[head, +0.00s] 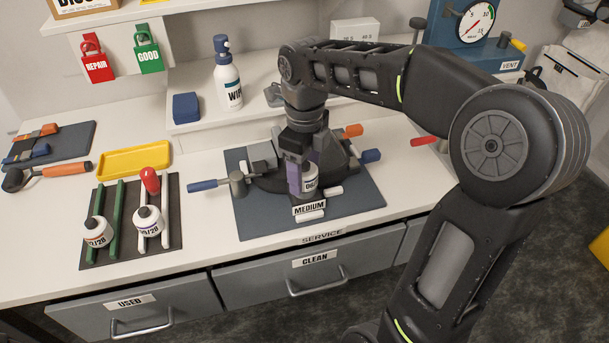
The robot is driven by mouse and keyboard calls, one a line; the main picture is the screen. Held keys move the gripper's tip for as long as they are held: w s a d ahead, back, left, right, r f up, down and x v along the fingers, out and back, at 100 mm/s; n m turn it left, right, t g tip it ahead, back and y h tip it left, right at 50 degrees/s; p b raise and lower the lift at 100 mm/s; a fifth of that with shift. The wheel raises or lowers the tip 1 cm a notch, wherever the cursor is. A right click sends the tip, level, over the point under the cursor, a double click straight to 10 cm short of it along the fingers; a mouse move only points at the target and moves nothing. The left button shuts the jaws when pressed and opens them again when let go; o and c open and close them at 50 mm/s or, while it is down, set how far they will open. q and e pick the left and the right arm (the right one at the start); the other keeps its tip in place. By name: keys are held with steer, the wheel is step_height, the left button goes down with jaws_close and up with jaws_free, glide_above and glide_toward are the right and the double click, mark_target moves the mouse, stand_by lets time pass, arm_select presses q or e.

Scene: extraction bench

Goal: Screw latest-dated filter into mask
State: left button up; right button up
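The dark mask (338,163) sits in a holder on the blue-grey mat (360,200), behind a "MEDIUM" label. My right gripper (302,180) points down at the front of the mask, its purple finger against a white dated filter (311,180). It appears shut on that filter; the far finger is hidden. The filter is at the mask's front, but I cannot tell whether its thread is engaged. Two other white filters, a left one (97,232) and a right one (149,222), stand on the rack (118,252); their labels end in "28". My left gripper is out of view.
A blue-handled clamp (208,184) sticks out left of the mask. A yellow tray (134,159), orange-handled tool (62,170) and red-capped item (150,181) lie left. A gauge (475,22) is back right. Drawers are shut.

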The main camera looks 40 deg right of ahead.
steer(key=shift+o, duration=1.2)
steer(key=n, duration=0.3)
steer(key=n+p, duration=0.1)
steer(key=n, duration=0.3)
steer(key=shift+r, duration=0.1)
steer(key=n, duration=0.5)
steer(key=shift+a+p, duration=0.1)
steer(key=shift+p, duration=0.2)
steer(key=n, duration=0.3)
steer(key=shift+c, duration=0.4)
